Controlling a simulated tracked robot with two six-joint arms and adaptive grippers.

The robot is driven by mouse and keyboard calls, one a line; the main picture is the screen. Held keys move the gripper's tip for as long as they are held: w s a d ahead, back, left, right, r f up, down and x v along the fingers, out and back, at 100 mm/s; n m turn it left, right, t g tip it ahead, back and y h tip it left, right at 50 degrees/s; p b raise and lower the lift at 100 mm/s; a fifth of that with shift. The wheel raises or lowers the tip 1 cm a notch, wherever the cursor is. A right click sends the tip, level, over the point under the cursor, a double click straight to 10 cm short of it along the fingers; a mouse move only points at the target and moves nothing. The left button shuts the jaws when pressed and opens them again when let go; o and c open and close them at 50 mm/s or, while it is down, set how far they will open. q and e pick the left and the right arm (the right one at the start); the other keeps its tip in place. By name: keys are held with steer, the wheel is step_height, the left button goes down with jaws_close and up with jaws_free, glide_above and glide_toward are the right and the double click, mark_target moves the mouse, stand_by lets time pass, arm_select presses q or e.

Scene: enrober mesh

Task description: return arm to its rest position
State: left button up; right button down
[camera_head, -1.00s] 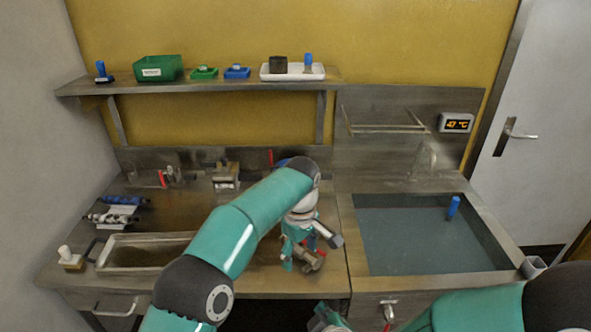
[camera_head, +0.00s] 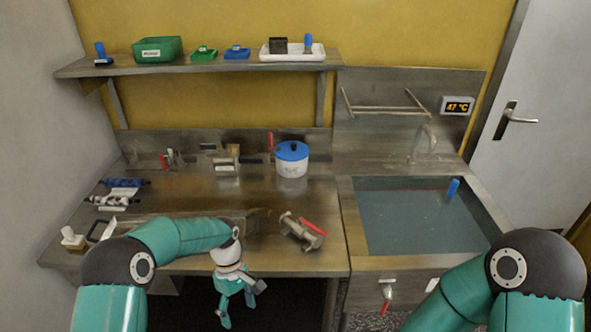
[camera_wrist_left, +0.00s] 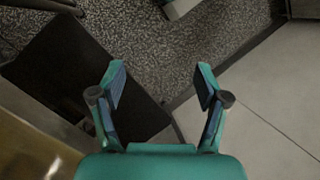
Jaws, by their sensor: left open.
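My left arm (camera_head: 175,238) reaches in from the lower left in the head view, its wrist at the front edge of the bench. My left gripper (camera_head: 242,302) hangs down in front of the bench, over the dark space below. In the left wrist view the same gripper (camera_wrist_left: 160,88) has its fingers spread, with nothing between them and floor beyond. My right arm (camera_head: 470,285) is bent at the lower right; its gripper is out of view.
A metal fitting with a red handle (camera_head: 302,230) lies near the bench's front edge, right of my left wrist. A blue-lidded white pot (camera_head: 292,168) stands behind it. A metal tray (camera_head: 200,214) is partly hidden behind my left arm. A water-filled sink (camera_head: 410,225) is at right.

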arm_select(q)
steer(key=s+d+f+m+t+h, duration=0.1)
steer(key=s+f+m, duration=0.3)
steer(key=s, duration=0.6)
steer(key=s+d+f+m+t+h, duration=0.1)
steer(key=s+f+m+t+h, duration=0.1)
steer(key=s+f, duration=0.4)
steer(key=s+m+t, duration=0.1)
steer(key=s+m, duration=0.1)
steer(key=s, duration=0.2)
steer(key=shift+f+m+t, duration=0.3)
steer(key=shift+f, duration=0.05)
arm_select(e)
steer(key=s+a+f+m+g+y, duration=0.4)
steer(key=s+f+m+g, duration=0.2)
steer(key=s+f+m, duration=0.3)
steer(key=s+f, duration=0.1)
steer(key=s, duration=0.2)
steer(key=shift+s+a+y, duration=0.2)
steer(key=shift+y, duration=0.1)
